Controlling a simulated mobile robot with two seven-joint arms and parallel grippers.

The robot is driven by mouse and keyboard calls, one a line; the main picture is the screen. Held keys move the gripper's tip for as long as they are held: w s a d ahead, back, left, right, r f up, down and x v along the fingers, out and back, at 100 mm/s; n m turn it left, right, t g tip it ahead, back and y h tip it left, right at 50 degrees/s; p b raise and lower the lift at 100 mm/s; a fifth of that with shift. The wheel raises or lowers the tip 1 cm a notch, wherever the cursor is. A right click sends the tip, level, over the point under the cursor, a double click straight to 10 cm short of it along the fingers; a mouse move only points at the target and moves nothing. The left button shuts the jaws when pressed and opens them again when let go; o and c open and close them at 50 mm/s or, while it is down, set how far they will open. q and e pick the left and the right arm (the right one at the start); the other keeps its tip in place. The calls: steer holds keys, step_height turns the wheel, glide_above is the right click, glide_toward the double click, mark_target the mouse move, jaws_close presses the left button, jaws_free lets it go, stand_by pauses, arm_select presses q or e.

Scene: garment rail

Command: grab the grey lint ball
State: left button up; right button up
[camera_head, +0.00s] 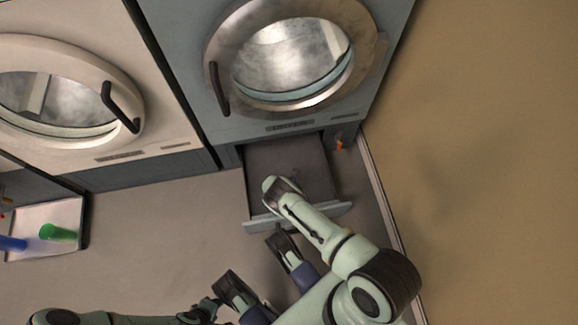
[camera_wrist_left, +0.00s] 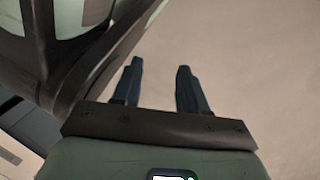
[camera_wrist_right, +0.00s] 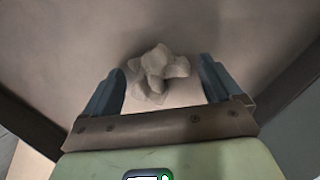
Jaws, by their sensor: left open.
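The grey lint ball (camera_wrist_right: 152,76) is a crumpled, lumpy clump on a flat grey surface in the right wrist view. My right gripper (camera_wrist_right: 157,72) is open, with one finger on each side of the lint ball and gaps on both sides. In the head view my right arm reaches over the pulled-out drawer (camera_head: 260,225) below the blue-grey machine, and the lint ball is hidden there. My left gripper (camera_wrist_left: 160,66) is open and empty, with bare floor behind it in the left wrist view.
The blue-grey machine (camera_head: 185,50) and a cream machine (camera_head: 165,120) stand side by side, their round doors closed. A tan wall (camera_head: 490,130) is close on the right. A white tray (camera_head: 60,215) with a green cup (camera_head: 57,233) and a blue item (camera_head: 12,243) is at left. Floor between is clear.

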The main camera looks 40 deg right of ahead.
steer(key=c, duration=0.8)
steer(key=shift+r, duration=0.1)
